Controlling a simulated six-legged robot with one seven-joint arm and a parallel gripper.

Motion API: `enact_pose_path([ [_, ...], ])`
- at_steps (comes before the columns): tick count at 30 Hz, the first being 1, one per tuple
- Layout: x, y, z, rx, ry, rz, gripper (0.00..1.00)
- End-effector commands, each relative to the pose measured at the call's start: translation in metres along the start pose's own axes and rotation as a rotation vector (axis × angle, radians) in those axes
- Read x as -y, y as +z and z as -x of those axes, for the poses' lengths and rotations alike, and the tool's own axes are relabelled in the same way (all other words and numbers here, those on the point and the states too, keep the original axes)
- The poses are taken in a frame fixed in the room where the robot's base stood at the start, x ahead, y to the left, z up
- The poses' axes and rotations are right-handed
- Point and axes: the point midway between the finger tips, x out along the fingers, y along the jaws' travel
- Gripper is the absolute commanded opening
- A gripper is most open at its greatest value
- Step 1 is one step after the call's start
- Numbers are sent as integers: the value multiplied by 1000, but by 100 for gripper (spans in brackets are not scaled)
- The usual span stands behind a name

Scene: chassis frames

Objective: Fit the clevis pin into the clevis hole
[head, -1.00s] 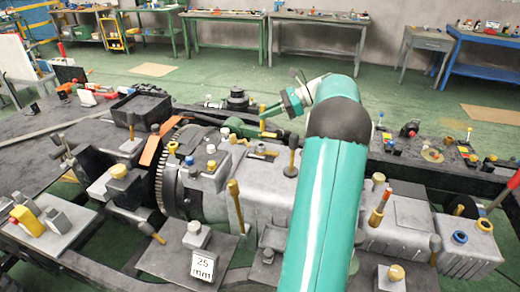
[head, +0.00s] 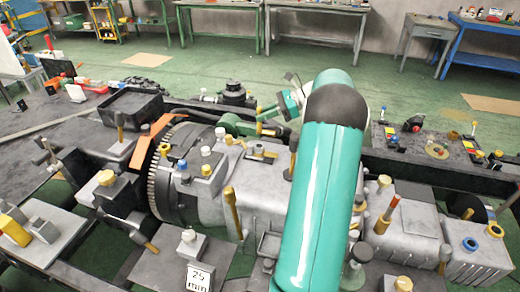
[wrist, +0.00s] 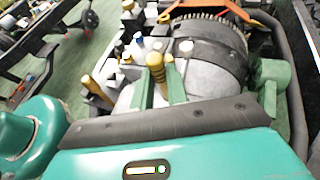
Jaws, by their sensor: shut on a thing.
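My gripper (wrist: 159,82) shows in the wrist view as two green fingers shut on a brass-yellow pin with a rounded head, taken to be the clevis pin (wrist: 156,64). In the head view my gripper is partly hidden behind my teal arm, and a small yellow part shows by its tip, likely the same pin (head: 264,114). A green rod-like part (head: 233,124), likely the clevis, lies behind the grey housing, left of and below my gripper. A green block (wrist: 274,72) at the right of the wrist view may be the same part. I cannot make out the hole.
The grey housing (head: 210,208) with a toothed ring fills the middle, with several yellow-topped pegs standing on it. An orange strip (head: 146,140) lies by the ring. A block marked 25 mm (head: 199,278) stands in front. Dark frame rails run behind; workbenches stand farther back.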

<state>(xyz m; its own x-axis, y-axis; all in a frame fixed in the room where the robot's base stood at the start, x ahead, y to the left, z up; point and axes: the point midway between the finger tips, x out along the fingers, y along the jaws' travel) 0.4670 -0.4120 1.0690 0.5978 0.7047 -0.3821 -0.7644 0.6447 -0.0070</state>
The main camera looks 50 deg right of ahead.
Motion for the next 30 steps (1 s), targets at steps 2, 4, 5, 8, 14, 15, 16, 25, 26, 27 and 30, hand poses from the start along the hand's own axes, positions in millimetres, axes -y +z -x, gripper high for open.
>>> enact_pose_path([
  [2, -1, -12, -6, 2, 3, -6, 0],
  [4, -2, -25, -12, 2, 4, -6, 0],
  [5, -2, -30, -14, 2, 4, -7, 0],
  [8, -2, -46, -20, 2, 3, -5, 0],
  [14, -1, -63, -28, 1, 3, -4, 0],
  [15, 0, -67, -30, 1, 3, -4, 0],
  [16, 0, -72, -31, 1, 3, -4, 0],
  [25, 2, -89, -38, 1, 2, -1, 0],
  [26, 2, -89, -38, 1, 2, -1, 0],
  [27, 2, -89, -38, 1, 2, -1, 0],
  [30, 2, -91, -39, 1, 2, -2, 0],
])
